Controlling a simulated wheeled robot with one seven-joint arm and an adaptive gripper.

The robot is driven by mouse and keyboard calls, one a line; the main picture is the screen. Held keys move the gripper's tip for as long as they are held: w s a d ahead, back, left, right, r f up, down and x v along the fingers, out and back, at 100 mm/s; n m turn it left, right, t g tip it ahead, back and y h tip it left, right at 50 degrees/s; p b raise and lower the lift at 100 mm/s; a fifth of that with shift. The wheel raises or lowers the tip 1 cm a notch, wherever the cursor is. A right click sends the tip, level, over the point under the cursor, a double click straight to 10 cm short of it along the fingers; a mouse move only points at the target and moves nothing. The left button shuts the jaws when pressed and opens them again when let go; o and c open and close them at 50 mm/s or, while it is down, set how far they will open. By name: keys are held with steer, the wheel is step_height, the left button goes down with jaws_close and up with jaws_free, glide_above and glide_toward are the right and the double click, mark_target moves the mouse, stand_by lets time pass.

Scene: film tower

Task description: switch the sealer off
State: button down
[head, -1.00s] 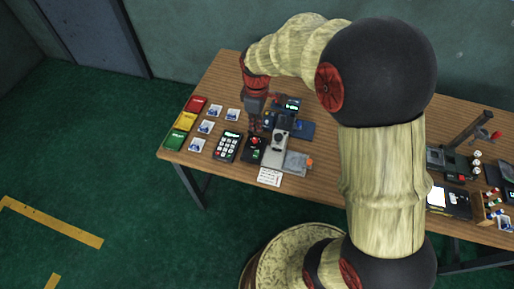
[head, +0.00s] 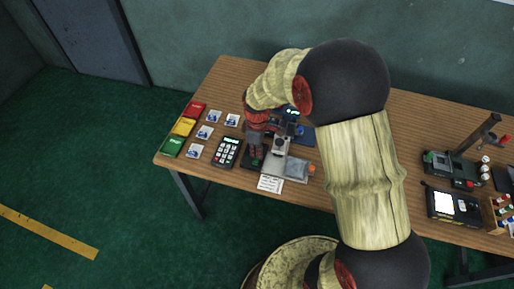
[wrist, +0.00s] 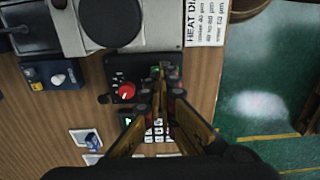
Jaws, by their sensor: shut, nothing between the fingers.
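The sealer (head: 281,145) is a pale grey machine with a black control box near the front of the table. In the wrist view its grey body (wrist: 150,25) is at the top. Below it is the black control box (wrist: 118,70) with a red knob (wrist: 127,90). My gripper (wrist: 163,72) is shut and empty, with its fingertips over the right part of this box. The fingers hide what lies under them; whether they touch it cannot be told. In the head view my gripper (head: 257,160) points down at the box.
A keypad device (head: 227,152) lies just left of the box. A blue box with a white knob (wrist: 58,78) stands nearby. Coloured packs (head: 183,126) lie at the table's left end.

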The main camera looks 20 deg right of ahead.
mark_target(256, 161)
steer(key=shift+f, duration=0.5)
steer(key=shift+w+f, duration=0.1)
steer(key=shift+f, duration=0.2)
steer(key=shift+s+a+r+p, duration=0.15)
steer(key=shift+s+a+p, duration=0.3)
steer(key=shift+s, duration=0.25)
steer(key=shift+r, duration=0.1)
steer(key=shift+w+r+p, duration=0.1)
steer(key=shift+r+p, duration=0.2)
steer(key=shift+p, duration=0.1)
step_height(256, 161, up, 13)
steer(key=p, duration=0.5)
